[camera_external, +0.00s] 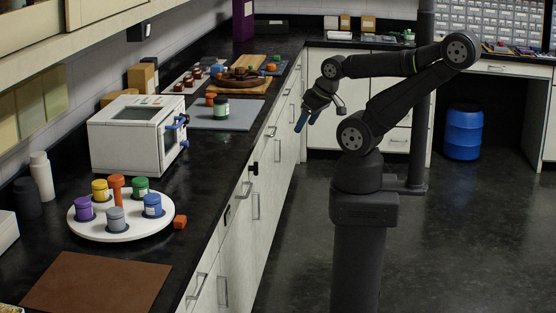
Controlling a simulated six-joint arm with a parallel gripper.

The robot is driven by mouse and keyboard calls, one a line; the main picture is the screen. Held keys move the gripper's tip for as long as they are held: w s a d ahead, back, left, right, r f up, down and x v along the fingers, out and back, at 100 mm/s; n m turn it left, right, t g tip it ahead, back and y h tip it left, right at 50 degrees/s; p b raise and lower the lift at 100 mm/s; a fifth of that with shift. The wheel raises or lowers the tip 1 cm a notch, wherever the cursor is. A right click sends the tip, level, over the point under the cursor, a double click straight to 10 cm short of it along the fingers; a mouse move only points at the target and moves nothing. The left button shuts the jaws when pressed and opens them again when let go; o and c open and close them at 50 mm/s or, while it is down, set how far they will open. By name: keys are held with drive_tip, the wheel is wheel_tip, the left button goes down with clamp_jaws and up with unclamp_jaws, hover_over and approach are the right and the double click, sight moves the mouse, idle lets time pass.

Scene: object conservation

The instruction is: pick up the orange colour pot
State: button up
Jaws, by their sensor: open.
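Several orange things are in view, and I cannot tell surely which is the orange colour pot. A small orange piece (180,222) lies on the dark counter, just right of the round white tray (125,232). An upright orange peg-like piece (117,186) stands among the pots on that tray. A small orange item (210,99) is farther back, beside a green-lidded jar (221,108). My gripper (308,118), with blue fingertips, is open and empty. It hangs in the air right of the counter, apart from all these things.
The tray bears purple (84,208), yellow (100,190), green (140,187), blue (152,205) and grey (115,218) pots. A white oven-like box (125,135) stands behind it. A brown mat (95,283) lies bare in front. A grey mat (235,118) lies farther back.

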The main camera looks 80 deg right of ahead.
drive_tip(key=w+d+r+m, duration=0.1)
drive_tip(key=w+d+r, duration=0.9)
drive_tip(key=w+r, duration=0.35)
drive_tip(key=w+d+r+m+g, duration=0.1)
drive_tip(key=w+d+r, duration=0.2)
drive_tip(key=w+d, duration=0.8)
drive_tip(key=m+g+h, duration=0.1)
drive_tip(key=m, duration=0.2)
hover_over(212, 95)
drive_tip(key=s+a, duration=0.4)
wheel_tip(212, 95, down, 9)
drive_tip(key=x, duration=1.7)
drive_tip(key=shift+d, duration=0.1)
drive_tip(key=c, duration=1.1)
